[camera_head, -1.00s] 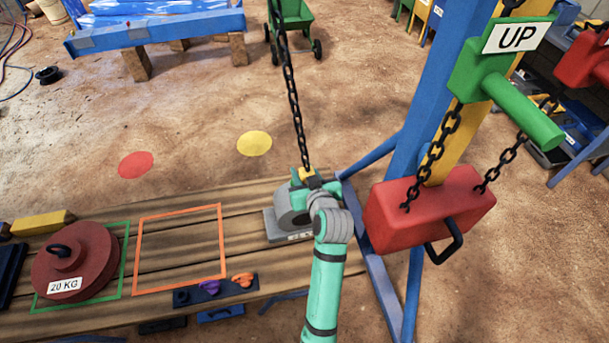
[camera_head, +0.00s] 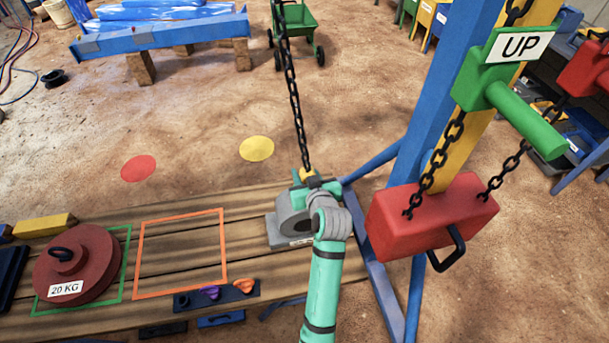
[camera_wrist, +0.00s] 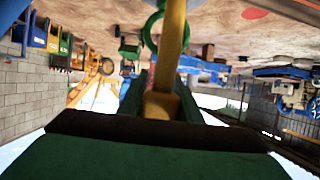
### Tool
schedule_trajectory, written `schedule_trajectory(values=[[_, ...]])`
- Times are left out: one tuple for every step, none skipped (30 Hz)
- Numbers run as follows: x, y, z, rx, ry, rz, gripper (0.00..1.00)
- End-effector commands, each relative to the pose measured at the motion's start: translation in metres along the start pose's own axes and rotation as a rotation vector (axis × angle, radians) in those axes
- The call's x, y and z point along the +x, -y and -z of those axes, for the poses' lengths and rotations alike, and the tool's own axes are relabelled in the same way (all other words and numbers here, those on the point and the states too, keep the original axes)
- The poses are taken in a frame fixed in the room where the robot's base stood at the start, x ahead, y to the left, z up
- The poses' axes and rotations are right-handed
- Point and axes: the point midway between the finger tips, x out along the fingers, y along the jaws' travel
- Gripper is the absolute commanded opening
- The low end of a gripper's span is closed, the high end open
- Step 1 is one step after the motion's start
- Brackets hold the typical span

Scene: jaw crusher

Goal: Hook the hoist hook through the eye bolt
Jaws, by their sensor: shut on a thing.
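The yellow hoist hook (camera_head: 308,174) hangs at the lower end of a black chain (camera_head: 295,95). My gripper (camera_head: 312,184) is at this hook, above the right end of the wooden bench. In the wrist view the yellow hook (camera_wrist: 174,50) runs between the fingers, and my gripper (camera_wrist: 160,105) is shut on it. A green ring (camera_wrist: 152,30), possibly the eye bolt, shows close beside the hook in the wrist view. I cannot tell whether the hook passes through it. My arm hides much of this spot in the head view.
A grey machine part (camera_head: 291,220) stands on the bench below my gripper. A red 20 KG weight (camera_head: 78,265) sits at the left, beside an empty orange outline (camera_head: 183,215). A blue post (camera_head: 437,110), a green UP handle (camera_head: 520,110) and a red block (camera_head: 430,215) are close on the right.

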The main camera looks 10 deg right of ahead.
Motion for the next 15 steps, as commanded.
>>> schedule_trajectory(values=[[0.002,0.0,0.002,0.0,-0.001,0.0,0.0],[0.003,0.0,0.003,0.0,-0.002,0.0,0.0],[0.005,0.0,0.004,0.0,-0.002,0.0,0.0],[0.006,0.0,0.004,0.0,-0.003,0.0,0.0],[0.007,0.0,0.005,0.0,-0.003,0.0,0.0],[0.008,0.0,0.006,0.0,-0.004,0.0,0.0],[0.009,0.0,0.007,-0.001,-0.004,0.0,0.0],[0.01,0.0,0.008,-0.001,-0.005,0.0,0.0],[0.012,0.0,0.009,-0.001,-0.005,0.0,0.0],[0.013,0.0,0.01,-0.001,-0.006,0.0,0.0],[0.014,0.0,0.011,-0.001,-0.006,0.0,0.0],[0.016,0.0,0.011,-0.001,-0.006,0.0,0.0],[0.017,0.0,0.012,-0.001,-0.006,0.0,0.0],[0.017,0.0,0.013,-0.002,-0.006,0.0,0.0],[0.018,0.0,0.013,-0.002,-0.006,0.0,0.0]])
